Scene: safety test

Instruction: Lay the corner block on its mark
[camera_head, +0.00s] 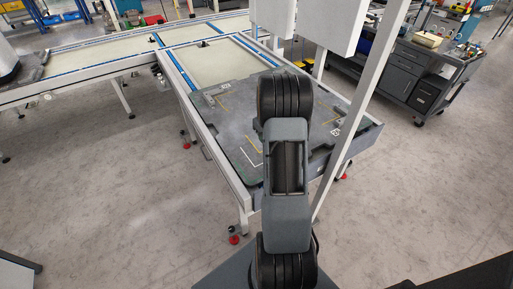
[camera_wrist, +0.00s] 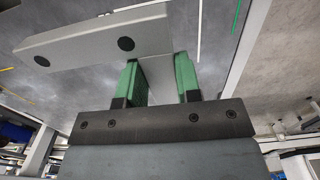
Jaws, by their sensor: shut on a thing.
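My gripper (camera_wrist: 160,80) has two green fingers, seen in the wrist view. It is shut on the corner block (camera_wrist: 85,42), a light grey L-shaped piece with dark round holes. In the head view my own arm hides the gripper and the block. A white corner mark (camera_head: 251,163) shows on the dark grey table top (camera_head: 232,133), left of my arm. I cannot tell how high the block is above the table.
A pale upright post (camera_head: 358,108) stands at the table's right. A conveyor frame (camera_head: 180,82) adjoins the table. A grey cabinet (camera_head: 408,71) stands at the back right.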

